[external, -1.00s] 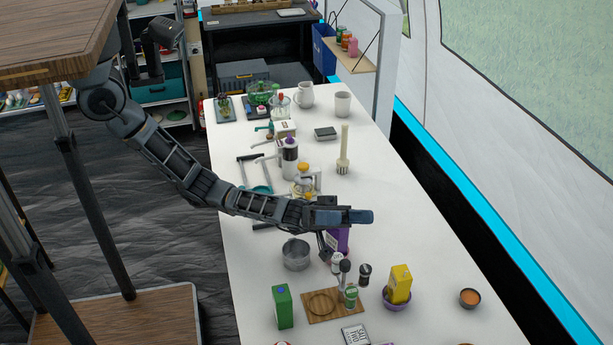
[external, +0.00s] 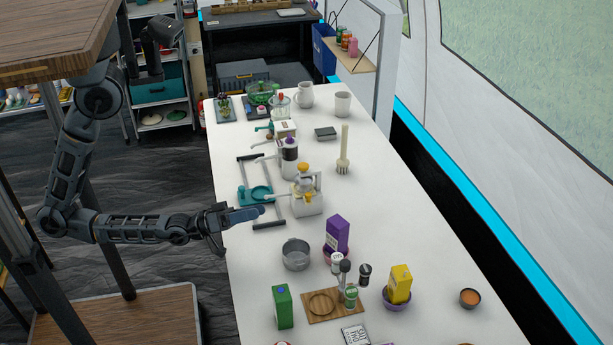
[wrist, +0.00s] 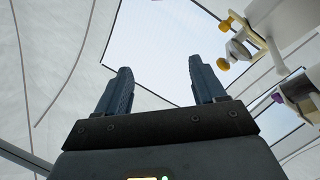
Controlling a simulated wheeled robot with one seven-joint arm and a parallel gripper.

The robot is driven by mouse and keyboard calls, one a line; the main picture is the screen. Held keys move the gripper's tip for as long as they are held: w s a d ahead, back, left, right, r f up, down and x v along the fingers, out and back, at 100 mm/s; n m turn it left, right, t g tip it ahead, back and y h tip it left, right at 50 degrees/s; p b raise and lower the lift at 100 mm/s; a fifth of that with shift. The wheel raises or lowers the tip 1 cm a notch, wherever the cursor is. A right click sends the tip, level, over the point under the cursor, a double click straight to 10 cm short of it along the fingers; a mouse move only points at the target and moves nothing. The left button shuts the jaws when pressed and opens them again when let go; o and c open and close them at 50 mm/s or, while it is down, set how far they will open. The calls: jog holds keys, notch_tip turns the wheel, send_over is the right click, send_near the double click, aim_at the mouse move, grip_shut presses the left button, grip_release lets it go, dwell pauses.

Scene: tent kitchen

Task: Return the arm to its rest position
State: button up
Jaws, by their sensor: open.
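My gripper (external: 241,214) is at the left edge of the white table in the external view, a little above it and pointing right. My arm is folded, with its elbow low at the left and the forearm nearly level. In the wrist view my gripper (wrist: 160,92) has its two blue-grey fingers well apart, with nothing between them. Beyond the fingers are the pale tent wall and a window.
The white table (external: 400,240) holds a grey pot (external: 296,254), a purple box (external: 336,233), a green carton (external: 282,307), and a white-and-yellow appliance (external: 305,192) close behind my gripper. A wooden platform (external: 165,310) stands below the arm.

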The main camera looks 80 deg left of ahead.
jog(key=s+a+f+m+g+y, duration=0.2)
jog(key=s+a+m+g+y, duration=0.2)
jog(key=s+a, duration=1.2)
jog(key=s+g, duration=0.1)
jog(key=s, duration=0.3)
jog(key=shift+a+m+g, duration=0.2)
jog(key=shift+m+g, duration=0.1)
jog(key=shift+m, duration=0.1)
